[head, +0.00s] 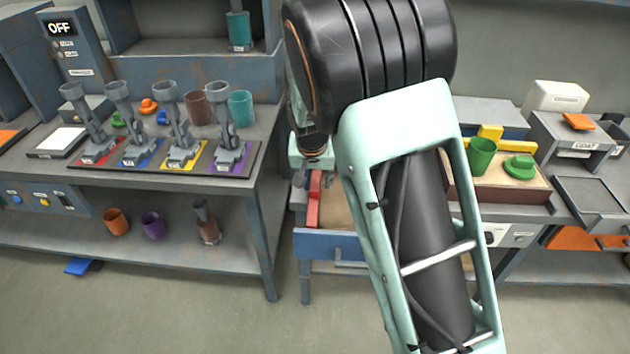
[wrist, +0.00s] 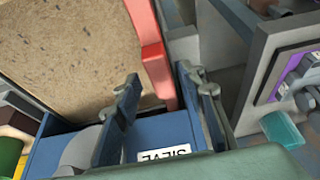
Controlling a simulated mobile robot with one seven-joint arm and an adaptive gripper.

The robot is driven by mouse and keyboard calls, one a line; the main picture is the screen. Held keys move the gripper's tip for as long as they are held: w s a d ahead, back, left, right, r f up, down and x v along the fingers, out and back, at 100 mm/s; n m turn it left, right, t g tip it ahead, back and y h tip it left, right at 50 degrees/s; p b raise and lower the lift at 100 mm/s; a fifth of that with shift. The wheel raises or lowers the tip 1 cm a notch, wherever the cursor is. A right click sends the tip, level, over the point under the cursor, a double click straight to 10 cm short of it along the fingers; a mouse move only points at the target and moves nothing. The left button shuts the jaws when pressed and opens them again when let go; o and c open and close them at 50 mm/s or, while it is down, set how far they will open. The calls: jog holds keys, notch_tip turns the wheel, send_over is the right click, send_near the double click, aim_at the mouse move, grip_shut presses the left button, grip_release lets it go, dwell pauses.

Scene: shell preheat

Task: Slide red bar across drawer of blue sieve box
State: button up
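The blue sieve box (head: 330,245) stands in the middle of the head view, partly behind my arm. In the wrist view its blue front (wrist: 150,145) carries a label reading SIEVE, seen upside down. The red bar (head: 314,200) lies along the drawer's left side in the head view. In the wrist view the red bar (wrist: 150,55) runs along the edge of the speckled tan drawer surface (wrist: 65,50). My gripper (wrist: 160,77) is open, its fingers on either side of the bar's near end, with visible gaps. Contact with the bar is unclear.
A left bench holds several grey clamps on a coloured rack (head: 160,160). Its edge is close to the sieve box. Right of my arm, a tray (head: 510,190) holds a green cup (head: 481,155).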

jog(key=shift+w+f, duration=0.15)
jog(key=shift+f, duration=0.3)
grip_shut()
